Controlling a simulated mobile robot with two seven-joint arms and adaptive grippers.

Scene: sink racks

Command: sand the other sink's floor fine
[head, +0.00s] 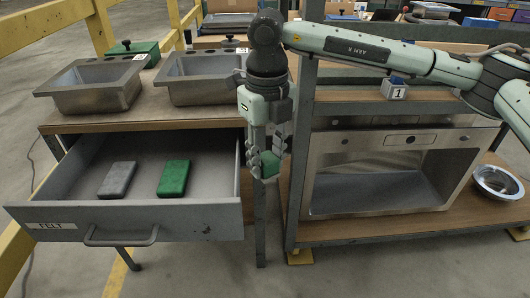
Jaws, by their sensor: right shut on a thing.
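My right gripper (265,157) points down in the middle of the head view, between the open drawer and the right-hand rack. It is shut on a green block (269,166), partly hidden by the fingers. A large steel sink (378,190) stands tipped on the right rack's lower shelf, its opening facing me. Two smaller steel sinks, one at the left (98,88) and one nearer the middle (203,75), sit on the left bench top. My left gripper is not in view.
An open drawer (130,214) labelled FELT holds a grey block (117,179) and another green block (173,178). A metal bowl (497,182) sits at the right on the lower shelf. A rack post (304,130) stands just right of the gripper. A number 1 tag (396,91) is above the large sink.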

